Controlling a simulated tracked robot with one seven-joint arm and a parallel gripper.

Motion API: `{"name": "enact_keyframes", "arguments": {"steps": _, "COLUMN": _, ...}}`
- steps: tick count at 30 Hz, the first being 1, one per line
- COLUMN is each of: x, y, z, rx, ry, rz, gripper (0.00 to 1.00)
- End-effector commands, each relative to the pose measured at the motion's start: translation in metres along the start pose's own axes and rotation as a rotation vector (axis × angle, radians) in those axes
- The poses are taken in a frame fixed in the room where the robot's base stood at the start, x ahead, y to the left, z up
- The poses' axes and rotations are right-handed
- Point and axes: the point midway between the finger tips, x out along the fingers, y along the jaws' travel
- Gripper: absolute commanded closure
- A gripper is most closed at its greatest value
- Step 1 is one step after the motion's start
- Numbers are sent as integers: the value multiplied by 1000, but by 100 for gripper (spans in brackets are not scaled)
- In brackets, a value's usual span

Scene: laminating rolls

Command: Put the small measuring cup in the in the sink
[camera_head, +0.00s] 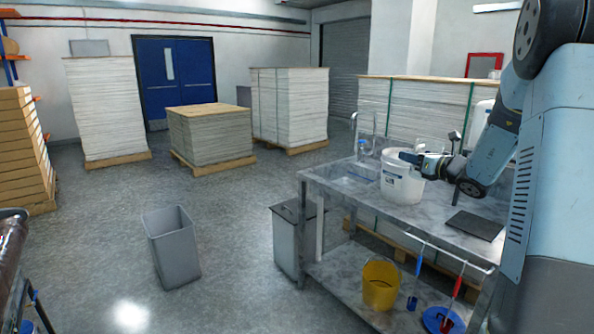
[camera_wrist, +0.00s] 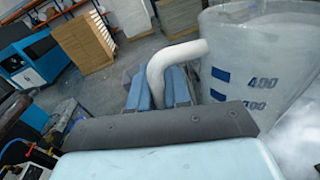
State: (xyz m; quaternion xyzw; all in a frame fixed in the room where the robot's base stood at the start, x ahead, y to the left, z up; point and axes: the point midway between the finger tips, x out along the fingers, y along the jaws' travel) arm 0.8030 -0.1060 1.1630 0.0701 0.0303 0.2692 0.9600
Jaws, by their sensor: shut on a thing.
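The measuring cup is clear with blue marks and numbers; it fills the upper right of the wrist view (camera_wrist: 258,60). My gripper (camera_wrist: 160,88) has its blue-grey fingers shut on the cup's pale curved handle (camera_wrist: 185,54). In the head view my gripper (camera_head: 412,158) is above and beside a white bucket (camera_head: 401,187) on the metal counter. A clear cup shape (camera_head: 431,145) shows just behind it, partly hidden. The sink (camera_head: 355,172) is a basin at the counter's left end with a tap (camera_head: 374,135).
A small bottle (camera_head: 361,148) stands by the sink. A dark flat pad (camera_head: 474,225) lies on the counter (camera_head: 432,219). The lower shelf holds a yellow bucket (camera_head: 380,285). A grey bin (camera_head: 172,245) stands on the floor. The white bucket is between my gripper and the sink.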

Motion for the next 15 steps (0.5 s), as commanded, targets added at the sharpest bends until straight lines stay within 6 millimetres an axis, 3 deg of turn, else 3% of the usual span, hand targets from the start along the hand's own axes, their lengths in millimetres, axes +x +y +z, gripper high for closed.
{"name": "enact_keyframes", "arguments": {"steps": 15, "x": 36, "y": -6, "z": -148, "rx": 3, "ry": 28, "rz": 169, "gripper": 100}}
